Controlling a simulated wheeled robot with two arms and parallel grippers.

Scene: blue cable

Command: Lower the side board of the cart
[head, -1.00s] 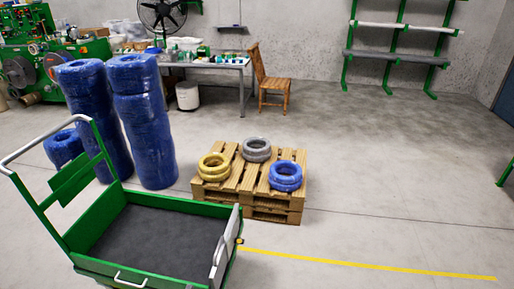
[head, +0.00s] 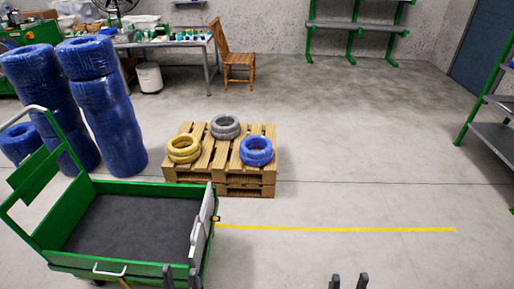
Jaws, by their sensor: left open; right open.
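The green cart (head: 130,185) stands at the lower left in the head view, with a dark bed (head: 125,228) and low green sides that are up. Its near side board (head: 140,268) is upright and carries a white handle (head: 108,269). A pale grey panel (head: 203,228) stands upright at the cart's right end. My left gripper (head: 181,276) is open, its fingertips in front of the near side board close to the right corner. I cannot tell whether it touches the board. My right gripper (head: 348,281) is open and empty over the floor, right of the cart.
A wooden pallet (head: 222,190) behind the cart holds yellow (head: 184,148), grey (head: 225,127) and blue (head: 256,151) coils. Tall blue rolls (head: 108,120) stand behind the cart's left. A shelf (head: 500,135) is at the right. The floor right of the cart is clear.

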